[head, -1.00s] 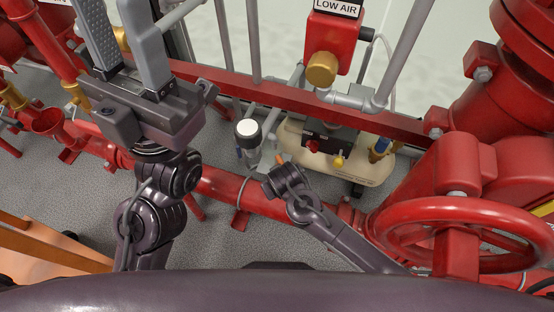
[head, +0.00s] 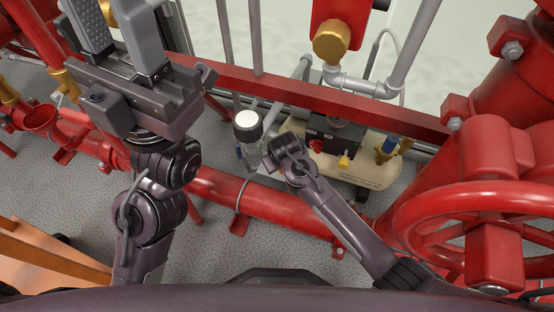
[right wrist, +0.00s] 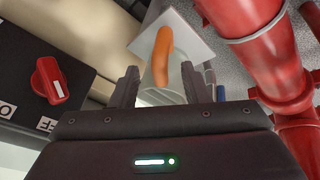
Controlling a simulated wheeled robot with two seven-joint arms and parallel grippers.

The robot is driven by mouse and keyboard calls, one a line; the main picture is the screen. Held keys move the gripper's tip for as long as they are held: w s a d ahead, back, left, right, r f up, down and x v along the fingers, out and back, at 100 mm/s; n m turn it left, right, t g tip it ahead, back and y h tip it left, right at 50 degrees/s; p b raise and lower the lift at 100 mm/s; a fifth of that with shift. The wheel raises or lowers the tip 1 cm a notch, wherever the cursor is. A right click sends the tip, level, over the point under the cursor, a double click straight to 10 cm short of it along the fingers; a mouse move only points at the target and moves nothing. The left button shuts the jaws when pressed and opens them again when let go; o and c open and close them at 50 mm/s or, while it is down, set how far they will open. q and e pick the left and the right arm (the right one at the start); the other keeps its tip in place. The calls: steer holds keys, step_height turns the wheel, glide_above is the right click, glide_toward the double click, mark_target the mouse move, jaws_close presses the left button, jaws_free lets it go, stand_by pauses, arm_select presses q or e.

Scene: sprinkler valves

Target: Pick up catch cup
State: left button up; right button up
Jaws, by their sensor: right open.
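What looks like the catch cup is a pale, cup-like thing with a curved orange handle (right wrist: 163,55), in the right wrist view. The orange handle stands between and just beyond the fingertips of my open right gripper (right wrist: 159,75). The cup's lower part is partly hidden behind the gripper body. In the head view my right wrist (head: 290,150) hides it, and the right fingers do not show. My left gripper (head: 120,25) is at the upper left, open and empty, with its two fingers apart and pointing up.
A beige compressor tank (head: 365,168) with a red knob (head: 316,145) is right of my right wrist. A white-capped grey cylinder (head: 246,122) stands to its left. A red rail (head: 300,92), a red floor pipe (head: 265,200) and a red handwheel (head: 420,195) surround the spot.

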jaws_close()
steer(key=shift+r, duration=0.15)
